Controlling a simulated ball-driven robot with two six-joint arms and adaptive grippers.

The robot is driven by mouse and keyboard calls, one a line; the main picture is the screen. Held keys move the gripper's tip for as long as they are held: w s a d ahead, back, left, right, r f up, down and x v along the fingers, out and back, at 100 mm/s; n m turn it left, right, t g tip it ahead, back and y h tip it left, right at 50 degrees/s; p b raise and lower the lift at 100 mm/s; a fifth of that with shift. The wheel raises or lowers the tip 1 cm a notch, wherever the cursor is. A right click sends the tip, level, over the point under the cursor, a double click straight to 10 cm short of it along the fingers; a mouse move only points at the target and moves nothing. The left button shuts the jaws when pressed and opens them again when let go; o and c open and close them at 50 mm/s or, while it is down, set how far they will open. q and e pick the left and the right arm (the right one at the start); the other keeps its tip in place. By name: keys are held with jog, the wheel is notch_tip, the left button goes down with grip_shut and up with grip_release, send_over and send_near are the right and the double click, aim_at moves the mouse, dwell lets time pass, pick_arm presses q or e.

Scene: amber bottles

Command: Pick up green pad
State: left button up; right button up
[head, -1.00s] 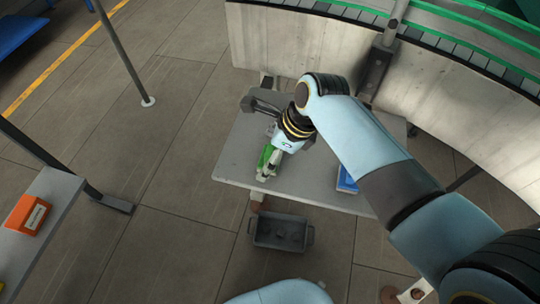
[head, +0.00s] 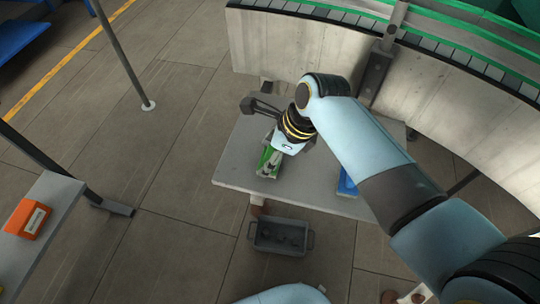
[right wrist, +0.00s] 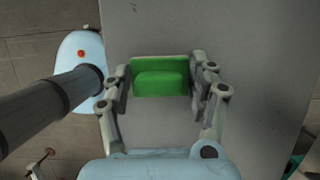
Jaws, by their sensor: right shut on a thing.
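The green pad (right wrist: 161,76) sits between the two fingers of my right gripper (right wrist: 160,84) in the right wrist view, with a finger against each side. In the head view the green pad (head: 266,155) shows only in part beside my right gripper (head: 270,167), over the grey table (head: 236,165). The gripper is shut on the pad. I cannot tell whether the pad touches the tabletop. My left gripper is not in view.
A blue item (head: 346,184) lies at the table's right part. A dark grey bin (head: 281,236) stands on the floor in front of the table. An orange box (head: 27,218) sits on another surface at left. A curved concrete wall (head: 300,50) stands behind.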

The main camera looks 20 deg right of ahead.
notch_tip(320, 180, up, 3)
jog(key=shift+f, duration=0.1)
jog(key=s+d+r, duration=0.7)
jog(key=d, duration=0.1)
jog(key=shift+s+d+r, duration=0.2)
jog(key=shift+s+d, duration=0.15)
jog(key=shift+d, duration=0.05)
